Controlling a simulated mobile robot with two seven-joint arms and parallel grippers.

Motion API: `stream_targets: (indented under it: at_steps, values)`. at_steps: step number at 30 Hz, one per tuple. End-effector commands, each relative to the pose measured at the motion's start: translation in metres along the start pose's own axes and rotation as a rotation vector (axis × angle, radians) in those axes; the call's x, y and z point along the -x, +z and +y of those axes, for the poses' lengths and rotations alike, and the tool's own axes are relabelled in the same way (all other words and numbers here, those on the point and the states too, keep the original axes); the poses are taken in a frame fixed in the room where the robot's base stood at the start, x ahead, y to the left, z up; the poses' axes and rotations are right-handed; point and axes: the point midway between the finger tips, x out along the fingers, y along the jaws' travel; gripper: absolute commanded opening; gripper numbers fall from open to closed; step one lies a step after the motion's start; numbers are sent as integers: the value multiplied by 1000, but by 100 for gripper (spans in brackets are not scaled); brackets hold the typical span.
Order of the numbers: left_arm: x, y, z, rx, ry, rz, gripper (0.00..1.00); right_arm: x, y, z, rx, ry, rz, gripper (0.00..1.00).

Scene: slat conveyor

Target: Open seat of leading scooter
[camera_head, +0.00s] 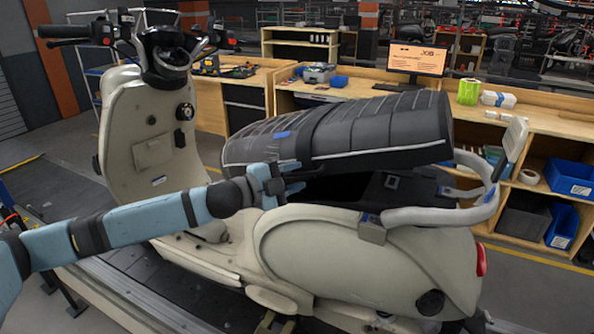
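The cream scooter (340,250) stands on the conveyor with its front to the left. Its black ribbed seat (375,132) is tilted up, with the rear end raised clear of the body. The dark storage opening (350,188) shows under it. My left gripper (297,177) is at the near side of the seat, just below its lower edge, by the front of the opening. Its two fingers look spread apart with nothing visible between them. Whether the upper finger touches the seat is unclear. My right gripper is not in view.
A grey grab rail (440,214) curves around the scooter's rear. Behind stand wooden workbenches (520,118) with a monitor (417,60), a green roll (468,91) and blue bins (568,178). The floor at the lower right is clear.

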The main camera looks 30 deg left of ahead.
Motion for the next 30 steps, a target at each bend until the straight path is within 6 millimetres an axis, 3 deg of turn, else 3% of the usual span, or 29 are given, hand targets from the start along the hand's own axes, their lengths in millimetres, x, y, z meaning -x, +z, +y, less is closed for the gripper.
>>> stream_targets:
  at_steps: [12, 13, 18, 30]
  values:
    - [-9, 0, 0, -1, 1, 0, 37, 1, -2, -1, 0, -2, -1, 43]
    - [-9, 0, 0, -1, 1, 0, 35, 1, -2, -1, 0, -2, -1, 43]
    - [-9, 0, 0, -1, 1, 0, 0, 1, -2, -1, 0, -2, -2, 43]
    - [-10, -4, -3, 15, -9, 5, 0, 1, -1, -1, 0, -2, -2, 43]
